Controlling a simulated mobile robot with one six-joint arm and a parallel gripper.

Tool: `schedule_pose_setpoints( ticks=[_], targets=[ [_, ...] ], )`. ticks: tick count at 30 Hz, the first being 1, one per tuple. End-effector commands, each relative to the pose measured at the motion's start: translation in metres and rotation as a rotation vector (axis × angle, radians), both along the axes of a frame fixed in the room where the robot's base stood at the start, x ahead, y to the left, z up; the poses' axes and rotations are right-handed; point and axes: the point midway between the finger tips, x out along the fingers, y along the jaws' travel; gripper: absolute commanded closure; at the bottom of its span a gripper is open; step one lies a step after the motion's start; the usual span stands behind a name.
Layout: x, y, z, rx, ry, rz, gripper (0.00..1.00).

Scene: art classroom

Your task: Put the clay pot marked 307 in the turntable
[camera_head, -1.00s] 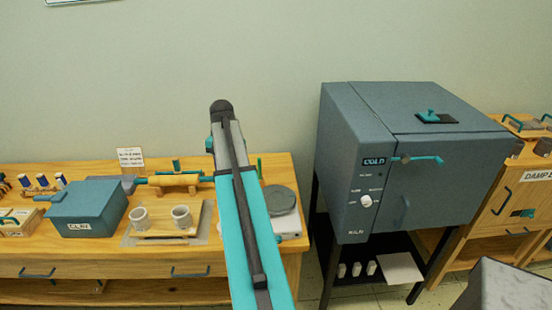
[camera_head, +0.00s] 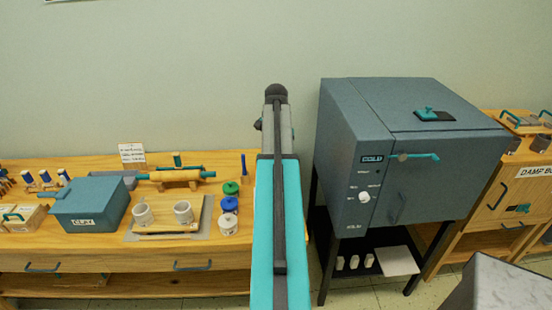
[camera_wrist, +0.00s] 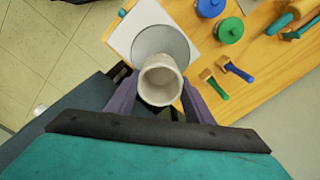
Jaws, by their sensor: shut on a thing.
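In the wrist view a pale grey-white clay pot (camera_wrist: 160,85), seen from above with its hollow mouth up, is between the fingers of my gripper (camera_wrist: 158,98), which is shut on it. No number is readable on it. The turntable (camera_wrist: 160,40), a grey disc on a white base, lies just beyond the pot in the picture, and the pot covers the disc's near edge. I cannot tell the height between them. In the head view my arm hides the turntable and the held pot.
Two other pots (camera_head: 143,215) (camera_head: 183,212) stand on a board on the bench, left of my arm. Green (camera_head: 231,188), blue (camera_head: 229,204) and white (camera_head: 228,225) lidded jars stand close by. The grey kiln (camera_head: 400,160) stands right of my arm.

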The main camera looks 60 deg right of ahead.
Motion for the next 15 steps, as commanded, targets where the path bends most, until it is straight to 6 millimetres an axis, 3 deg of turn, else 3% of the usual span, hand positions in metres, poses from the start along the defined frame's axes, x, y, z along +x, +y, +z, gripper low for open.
schedule_pose_setpoints(
  ticks=[15],
  targets=[
    [0.000,0.001,-0.016,0.000,0.000,0.002,0.78]
  ],
)
